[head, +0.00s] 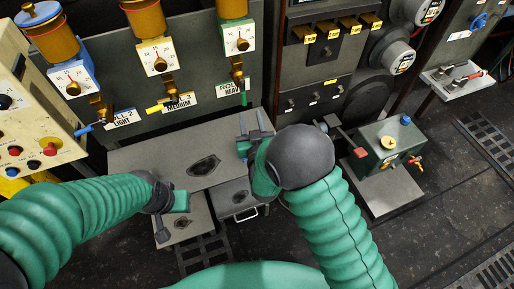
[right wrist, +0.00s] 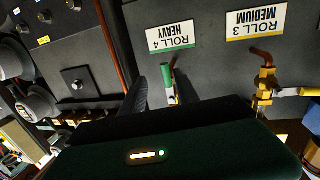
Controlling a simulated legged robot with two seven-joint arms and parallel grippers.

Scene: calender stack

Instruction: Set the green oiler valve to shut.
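The green oiler (head: 236,38) is at the top of the head view, with a brass valve (head: 237,74) below it. The valve's green lever (head: 244,98) hangs down beside the green-edged "HEAVY" label (head: 228,88). The lever also shows in the right wrist view (right wrist: 171,92). My right gripper (head: 254,120) is open just below the lever. In the right wrist view the lever appears between its two dark fingers (right wrist: 162,90); contact cannot be told. My left gripper (head: 176,203) is low at the left, away from the valves; its fingers are unclear.
A yellow oiler (head: 157,52) and a blue oiler (head: 70,75) stand left, their yellow (head: 154,109) and blue (head: 82,130) levers pointing left. A grey step-like surface (head: 150,158) lies beneath my grippers. A dark green box (head: 385,148) stands right of my right arm.

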